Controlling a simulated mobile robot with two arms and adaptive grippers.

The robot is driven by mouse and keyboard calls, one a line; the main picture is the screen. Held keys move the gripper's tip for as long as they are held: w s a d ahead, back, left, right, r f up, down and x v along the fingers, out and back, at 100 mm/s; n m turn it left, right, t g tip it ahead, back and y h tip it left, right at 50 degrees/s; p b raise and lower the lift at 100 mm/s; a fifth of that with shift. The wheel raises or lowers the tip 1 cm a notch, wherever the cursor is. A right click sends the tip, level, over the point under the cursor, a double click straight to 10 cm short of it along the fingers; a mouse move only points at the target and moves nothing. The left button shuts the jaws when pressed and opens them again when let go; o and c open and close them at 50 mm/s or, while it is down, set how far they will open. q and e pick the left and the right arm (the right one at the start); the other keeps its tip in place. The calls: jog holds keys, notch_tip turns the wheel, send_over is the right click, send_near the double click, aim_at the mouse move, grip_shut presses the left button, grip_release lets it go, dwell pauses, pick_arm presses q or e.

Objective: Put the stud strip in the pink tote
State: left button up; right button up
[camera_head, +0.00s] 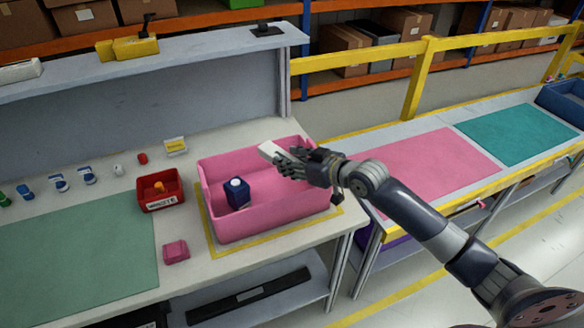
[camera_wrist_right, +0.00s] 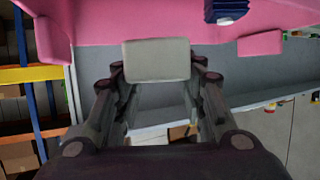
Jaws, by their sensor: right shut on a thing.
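My right gripper (camera_head: 292,163) is shut on a pale grey-white block, which I take to be the stud strip (camera_head: 269,150); no studs show on it. The gripper holds it above the right part of the pink tote (camera_head: 240,226), near the back wall. In the right wrist view the stud strip (camera_wrist_right: 157,60) sits between the two fingers (camera_wrist_right: 158,80), its flat end facing the camera, with the pink tote (camera_wrist_right: 100,28) beyond it. The tote stands on the bench inside a yellow outline. My left gripper is not in view.
A dark blue carton with a white cap (camera_head: 237,194) stands in the tote's left part. A red bin (camera_head: 160,190) and a pink block (camera_head: 176,251) lie left of the tote. A yellow rail (camera_head: 420,75) runs behind the right bench. The tote's right floor looks partly clear.

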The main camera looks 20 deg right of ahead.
notch_tip(320, 180, down, 3)
jog(key=shift+r+p, duration=0.1)
jog(key=shift+p, duration=0.3)
jog(key=shift+f+b, duration=0.45)
jog(key=shift+f, duration=0.25)
jog(key=o, duration=1.1)
jog(key=shift+s, duration=0.1)
